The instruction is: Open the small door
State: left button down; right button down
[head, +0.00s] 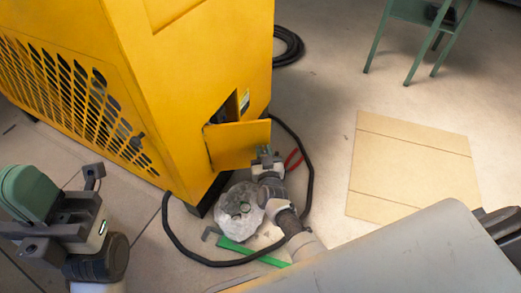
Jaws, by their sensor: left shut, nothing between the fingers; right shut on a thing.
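The small door (236,145) is a yellow panel low on the yellow machine (190,90). It stands swung outward, with a dark opening (229,108) showing behind and above it. My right gripper (265,155) is at the door's lower right edge and is shut on it. The fingertips are small here and partly merge with the door edge. My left gripper (93,176) is shut and empty at the left, in front of the machine's grille and apart from the door.
A black cable (310,170) loops on the floor around the door area. A whitish lump (240,208) and a green strip (250,252) lie below the door. A cardboard sheet (410,165) lies at the right. A green chair (420,20) stands at the back right.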

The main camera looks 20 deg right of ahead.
jog(key=shift+s, duration=0.15)
jog(key=c, duration=0.9)
grip_release()
jog(key=shift+c, duration=0.2)
jog(key=s+a+p, duration=0.2)
jog(key=s+p, duration=0.2)
jog(key=s, duration=0.6)
jog(key=shift+s+a, duration=0.2)
jog(key=shift+s, duration=0.1)
